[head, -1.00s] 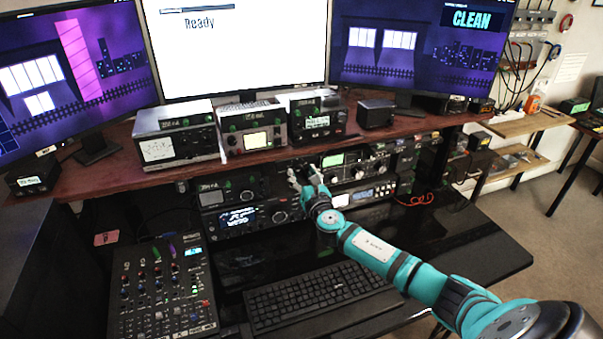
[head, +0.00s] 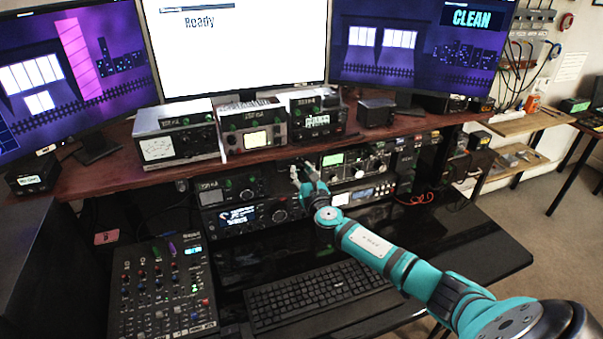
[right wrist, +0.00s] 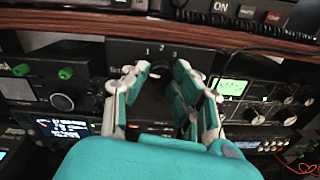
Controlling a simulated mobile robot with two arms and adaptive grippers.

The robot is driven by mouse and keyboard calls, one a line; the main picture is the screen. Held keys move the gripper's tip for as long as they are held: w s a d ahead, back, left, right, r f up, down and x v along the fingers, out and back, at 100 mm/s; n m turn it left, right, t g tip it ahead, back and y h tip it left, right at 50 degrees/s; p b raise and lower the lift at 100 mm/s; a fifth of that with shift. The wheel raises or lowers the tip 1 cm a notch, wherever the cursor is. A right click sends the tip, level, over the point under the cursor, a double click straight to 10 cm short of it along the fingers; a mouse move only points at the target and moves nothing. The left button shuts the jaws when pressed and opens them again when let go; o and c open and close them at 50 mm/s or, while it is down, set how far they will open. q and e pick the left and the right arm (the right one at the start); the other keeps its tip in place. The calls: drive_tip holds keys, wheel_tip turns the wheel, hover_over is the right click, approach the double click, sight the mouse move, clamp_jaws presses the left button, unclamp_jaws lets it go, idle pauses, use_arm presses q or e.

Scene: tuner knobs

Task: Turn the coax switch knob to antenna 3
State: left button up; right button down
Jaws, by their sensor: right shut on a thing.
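The coax switch (right wrist: 122,48) is a dark panel under the shelf, marked 1, 2 and 3 along its top, in the right wrist view. Its dark knob (right wrist: 160,72) sits below the numbers, between my fingertips and partly hidden by them. Which number it points to cannot be made out. My right gripper (right wrist: 158,78) has its teal and grey fingers on both sides of the knob and is shut on it. In the head view the right gripper (head: 303,176) reaches in to the equipment row and hides the switch. My left gripper is not in view.
A radio with a green display (right wrist: 232,88) and several knobs stands close on the right. A unit with green knobs (right wrist: 50,88) stands on the left. The wooden shelf (head: 110,178) overhangs the switch. A keyboard (head: 315,295) and a mixer (head: 162,290) lie below.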

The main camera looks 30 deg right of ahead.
drive_tip(key=m+b, duration=0.1)
drive_tip(key=m, duration=0.3)
drive_tip(key=shift+m, duration=0.4)
drive_tip(key=m+b, duration=0.1)
drive_tip(key=m, duration=1.1)
drive_tip(key=shift+y, duration=0.4)
drive_tip(key=m, duration=0.6)
drive_tip(key=shift+m, duration=0.3)
